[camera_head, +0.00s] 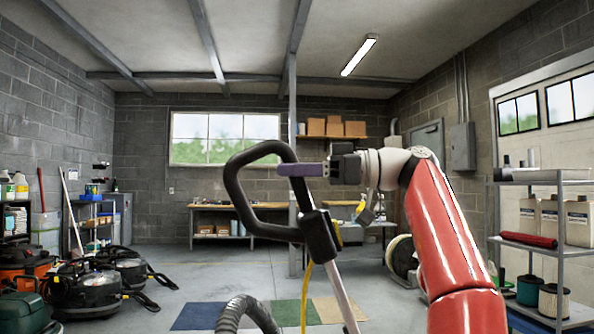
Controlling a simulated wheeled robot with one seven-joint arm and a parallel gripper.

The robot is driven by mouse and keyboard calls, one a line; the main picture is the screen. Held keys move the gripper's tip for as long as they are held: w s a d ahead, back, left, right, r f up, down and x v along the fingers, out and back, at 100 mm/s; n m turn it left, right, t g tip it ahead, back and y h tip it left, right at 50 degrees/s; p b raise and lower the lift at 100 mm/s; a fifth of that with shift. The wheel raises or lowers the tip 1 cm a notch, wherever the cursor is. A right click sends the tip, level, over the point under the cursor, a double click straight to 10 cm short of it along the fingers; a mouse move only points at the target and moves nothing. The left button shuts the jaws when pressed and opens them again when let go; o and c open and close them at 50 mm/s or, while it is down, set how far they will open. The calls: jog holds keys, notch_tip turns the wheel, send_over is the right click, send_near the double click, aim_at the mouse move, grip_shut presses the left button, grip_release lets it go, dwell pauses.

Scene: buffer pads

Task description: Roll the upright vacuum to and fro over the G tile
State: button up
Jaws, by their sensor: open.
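The upright vacuum's black loop handle (233,190) stands in the centre foreground. Its grey pole (343,297) runs down and right out of the frame, so the vacuum's head is hidden. My gripper (285,169) reaches in from the right on my red arm. Its purple finger overlaps the right upper side of the loop. Only one finger shows clearly, and I cannot tell whether it touches the handle. A row of floor tiles lies beyond the handle: a blue tile (197,317), a green tile (285,313) and tan ones (329,311). No letter is readable on them.
A grey ribbed hose (248,311) and a yellow cord (304,298) hang by the pole. Several black floor machines (85,290) stand at left. A metal shelf (552,244) stands at right. A workbench (222,209) is at the back. Open concrete floor lies between.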

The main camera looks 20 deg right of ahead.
jog(key=p+v, duration=0.1)
jog(key=v, duration=0.6)
jog(key=shift+d, duration=0.15)
jog(key=shift+s+d, duration=0.1)
jog(key=shift+d, duration=0.15)
